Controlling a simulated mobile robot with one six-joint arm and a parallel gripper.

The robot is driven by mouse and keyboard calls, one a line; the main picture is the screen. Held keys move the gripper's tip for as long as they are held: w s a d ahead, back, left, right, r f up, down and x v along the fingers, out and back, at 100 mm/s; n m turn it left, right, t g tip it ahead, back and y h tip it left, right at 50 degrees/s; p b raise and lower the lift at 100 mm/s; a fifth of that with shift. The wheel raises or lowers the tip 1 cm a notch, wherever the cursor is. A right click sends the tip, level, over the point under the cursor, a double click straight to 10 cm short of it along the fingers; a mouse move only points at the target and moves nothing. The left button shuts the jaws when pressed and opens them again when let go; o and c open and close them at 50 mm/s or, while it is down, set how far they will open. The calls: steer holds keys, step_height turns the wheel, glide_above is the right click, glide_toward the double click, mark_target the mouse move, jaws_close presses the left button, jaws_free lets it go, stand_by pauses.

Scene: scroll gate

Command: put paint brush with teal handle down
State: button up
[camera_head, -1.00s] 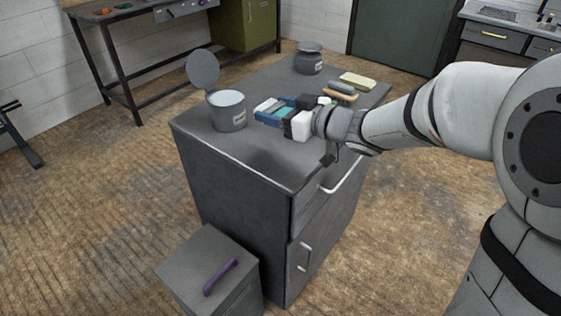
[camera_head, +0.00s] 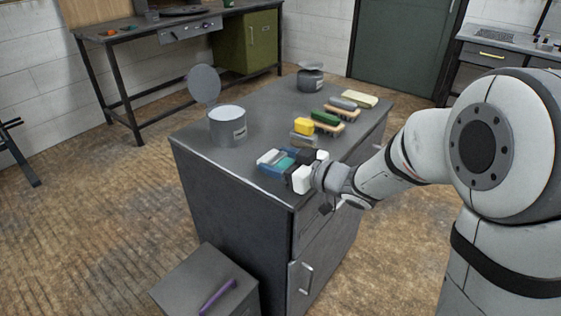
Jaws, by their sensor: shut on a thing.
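My gripper (camera_head: 273,160) is over the front part of the grey cabinet top (camera_head: 255,108), with its fingers pointing left. It is shut on the paint brush with teal handle (camera_head: 285,164). Only a small teal patch shows between the fingers; the bristles and the rest of the brush are hidden. The brush is at or just above the cabinet top; I cannot tell whether it touches.
Several brushes stand in a row behind my gripper: yellow (camera_head: 304,126), green (camera_head: 326,118), grey (camera_head: 342,104) and cream (camera_head: 360,99). An open can (camera_head: 228,128) stands left, a jar (camera_head: 310,80) at the back. A box (camera_head: 190,285) with a purple handle stands below.

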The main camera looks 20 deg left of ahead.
steer(key=shift+f, duration=0.1)
steer(key=o, duration=1.1)
steer(key=shift+d+r, duration=0.15)
steer(key=shift+r, duration=0.05)
steer(key=p+v, duration=0.1)
steer(key=v, duration=1)
steer(key=shift+s+d+f+p, duration=0.1)
steer(key=shift+s+d+p, duration=0.1)
steer(key=shift+d+p, duration=0.15)
